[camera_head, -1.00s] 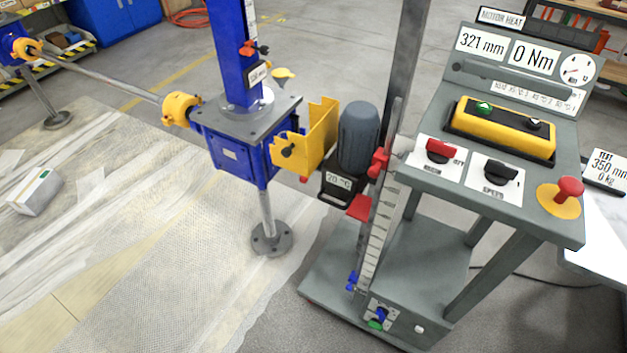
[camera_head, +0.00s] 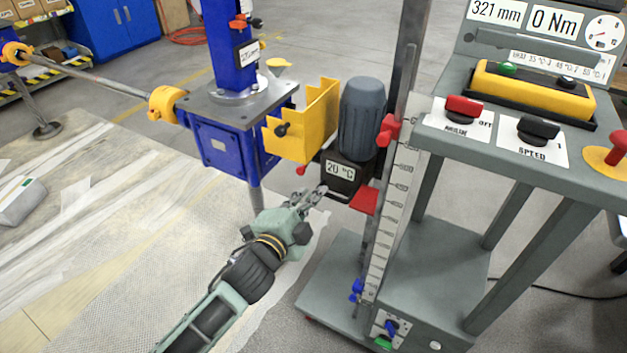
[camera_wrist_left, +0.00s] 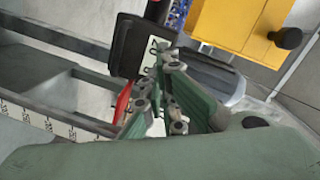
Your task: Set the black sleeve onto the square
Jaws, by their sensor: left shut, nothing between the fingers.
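I cannot make out a separate black sleeve, nor a square for it, in either view. My left gripper (camera_head: 318,193) reaches in from the bottom left in the head view, shut and empty. Its fingertips are just below and left of the black box with the "20 °C" display (camera_head: 341,171), under the grey motor (camera_head: 362,118). I cannot tell whether they touch it. In the left wrist view my left gripper's fingers (camera_wrist_left: 168,58) are in front of the black box (camera_wrist_left: 139,45). My right gripper is not in view.
The yellow bracket (camera_head: 308,125) and blue gearbox (camera_head: 225,148) stand left of the motor. Right of it are an upright scale (camera_head: 390,225), a red tab (camera_head: 364,201) and the grey control stand (camera_head: 437,275). The sheet-covered floor (camera_head: 110,235) at left is mostly clear.

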